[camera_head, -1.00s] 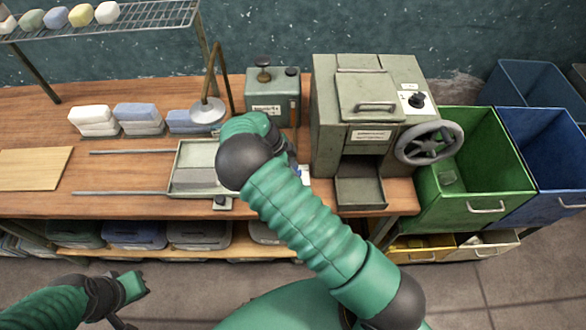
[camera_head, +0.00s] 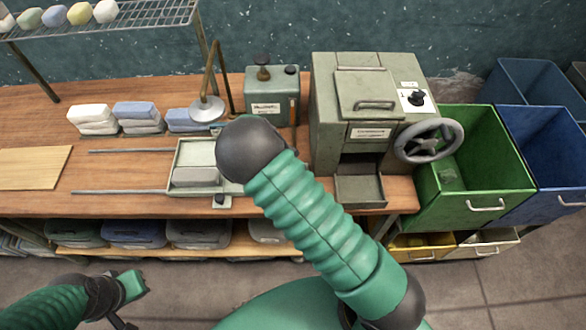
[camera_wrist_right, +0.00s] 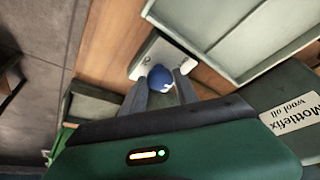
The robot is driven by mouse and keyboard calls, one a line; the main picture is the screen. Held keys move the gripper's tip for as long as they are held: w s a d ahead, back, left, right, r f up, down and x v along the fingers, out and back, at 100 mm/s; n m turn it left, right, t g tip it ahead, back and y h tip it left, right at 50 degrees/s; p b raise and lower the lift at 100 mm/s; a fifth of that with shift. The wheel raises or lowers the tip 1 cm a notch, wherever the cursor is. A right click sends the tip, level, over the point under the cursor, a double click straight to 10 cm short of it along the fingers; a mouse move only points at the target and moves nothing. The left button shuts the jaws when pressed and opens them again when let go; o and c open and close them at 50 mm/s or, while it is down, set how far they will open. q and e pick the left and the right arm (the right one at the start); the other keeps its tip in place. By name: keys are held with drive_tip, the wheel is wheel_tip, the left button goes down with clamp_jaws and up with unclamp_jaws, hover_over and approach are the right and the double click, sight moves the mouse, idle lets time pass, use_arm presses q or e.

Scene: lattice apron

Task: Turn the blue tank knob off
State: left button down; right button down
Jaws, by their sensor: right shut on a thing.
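The blue knob (camera_wrist_right: 158,76) sits on a white plate (camera_wrist_right: 172,52) on the wooden bench in the right wrist view. My right gripper (camera_wrist_right: 171,80) has its two grey fingers around the blue knob and is shut on it. In the head view, my own right arm hides the knob and that gripper. My left gripper (camera_head: 132,300) hangs low at the left, in front of the bench and away from everything; its finger opening is unclear.
A tray (camera_head: 231,190) with a pale slab (camera_head: 195,177) is left of my right arm. A green-grey tank (camera_head: 272,85), labelled wool oil in the wrist view (camera_wrist_right: 290,115), stands behind. A machine with a handwheel (camera_head: 428,141) and open bins (camera_head: 475,160) are right.

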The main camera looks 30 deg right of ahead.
drive_tip(key=n, duration=0.2)
drive_tip(key=n+t+y+b, duration=0.1)
drive_tip(key=n, duration=0.1)
drive_tip(key=shift+s+d+n+t, duration=0.1)
drive_tip(key=shift+d+n+t, duration=0.1)
drive_tip(key=shift+n+t, duration=0.1)
drive_tip(key=shift+r+n+t+y+b, duration=0.1)
drive_tip(key=shift+n+t+y+b, duration=0.35)
drive_tip(key=shift+n, duration=1.55)
drive_tip(key=c, duration=1.3)
unclamp_jaws()
drive_tip(key=o, duration=0.4)
drive_tip(key=shift+c, duration=0.2)
